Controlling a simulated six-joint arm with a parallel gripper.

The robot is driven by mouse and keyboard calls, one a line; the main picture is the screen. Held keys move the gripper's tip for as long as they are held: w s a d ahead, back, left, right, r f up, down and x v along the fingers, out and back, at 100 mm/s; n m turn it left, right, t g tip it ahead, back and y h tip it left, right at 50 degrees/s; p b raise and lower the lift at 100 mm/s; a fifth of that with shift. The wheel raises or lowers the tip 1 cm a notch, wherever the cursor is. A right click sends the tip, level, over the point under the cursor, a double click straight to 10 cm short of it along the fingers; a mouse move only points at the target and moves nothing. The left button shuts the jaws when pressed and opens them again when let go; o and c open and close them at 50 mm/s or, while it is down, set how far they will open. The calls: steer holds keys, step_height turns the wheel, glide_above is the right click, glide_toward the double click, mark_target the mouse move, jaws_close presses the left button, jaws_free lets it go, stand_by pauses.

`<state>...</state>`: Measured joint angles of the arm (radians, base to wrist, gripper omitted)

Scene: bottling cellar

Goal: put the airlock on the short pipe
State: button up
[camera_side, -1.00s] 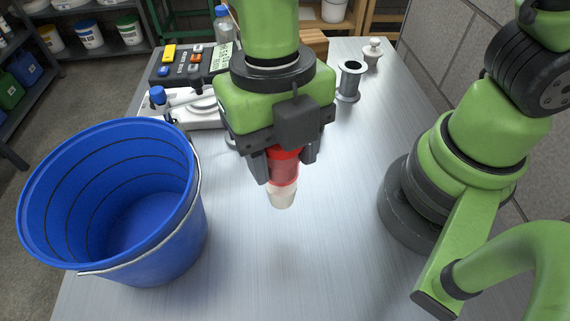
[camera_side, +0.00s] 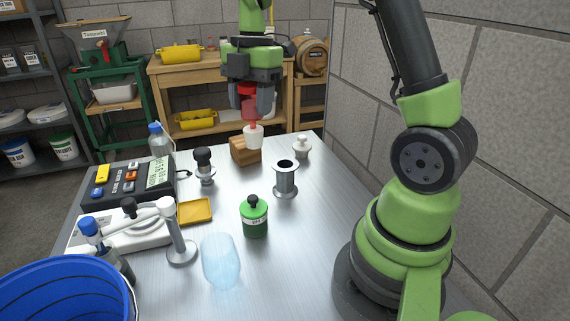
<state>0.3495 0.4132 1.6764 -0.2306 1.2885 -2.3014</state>
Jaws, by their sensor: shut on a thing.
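The airlock (camera_side: 249,106) is red and see-through, with a whitish tapered bung at its lower end. My gripper (camera_side: 250,104) is shut on its red upper part and holds it upright, bung down. The short pipe (camera_side: 285,179) is a grey metal tube with a flange at each end. It stands upright on the bench, its dark top opening uncovered. The airlock is apart from it, up and to its left in the picture. The bung overlaps a wooden block (camera_side: 240,153); I cannot tell the gap between them.
A white knobbed stopper (camera_side: 302,147) stands right of the block. A green jar (camera_side: 255,218), a bluish clear glass (camera_side: 221,262) and a black-topped fitting (camera_side: 204,166) stand nearby. A yellow tray (camera_side: 196,212), a white scale and a blue bucket (camera_side: 70,292) lie left. Bench right of the pipe is clear.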

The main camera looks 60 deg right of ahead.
steer(key=s+d+r+m, duration=0.2)
steer(key=s+d+m, duration=0.15)
steer(key=d, duration=0.45)
steer(key=shift+t, duration=0.3)
steer(key=f, duration=0.6)
steer(key=w+f, duration=0.1)
steer(key=f, duration=0.3)
steer(key=shift+d+f, duration=0.1)
steer(key=shift+d, duration=0.05)
steer(key=o, duration=0.9)
steer(key=shift+f, duration=0.1)
steer(key=shift+o, duration=0.2)
